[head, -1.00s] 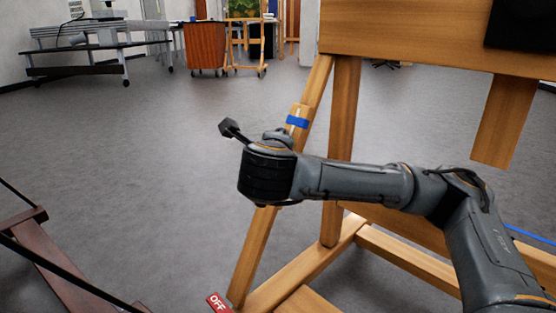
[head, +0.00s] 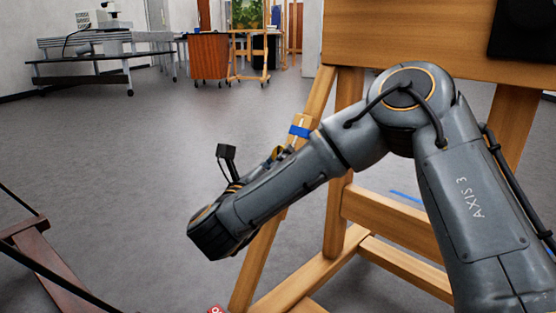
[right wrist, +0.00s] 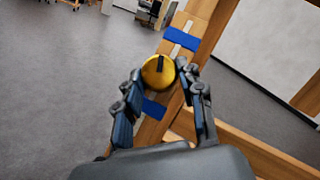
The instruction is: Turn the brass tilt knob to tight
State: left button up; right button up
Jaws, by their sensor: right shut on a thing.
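The brass tilt knob (right wrist: 158,74) is round and yellow with a black pointer bar, which points up in the right wrist view. It sits on a slanted wooden leg of the easel (head: 320,95), between two blue bands (right wrist: 182,39). One blue band (head: 300,131) also shows in the head view. My right gripper (right wrist: 160,70) is shut on the knob, with a finger on each side of it. In the head view my right forearm hides most of the gripper and the knob. No setting label can be read. My left gripper is not in view.
The easel's panel (head: 410,40) and lower rails (head: 400,265) stand close to my right arm. A dark wooden frame (head: 45,270) is at the lower left. A red sign (head: 215,309) is cut off at the bottom. Open grey floor lies left of the easel.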

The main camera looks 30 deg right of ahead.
jog(key=shift+w+a+m+g+h, duration=0.1)
jog(key=shift+m+g+h, duration=0.8)
jog(key=shift+m, duration=0.8)
jog(key=shift+f, duration=0.1)
jog(key=o, duration=1.1)
jog(key=shift+o, duration=0.2)
jog(key=v, duration=1.2)
jog(key=shift+f, duration=0.1)
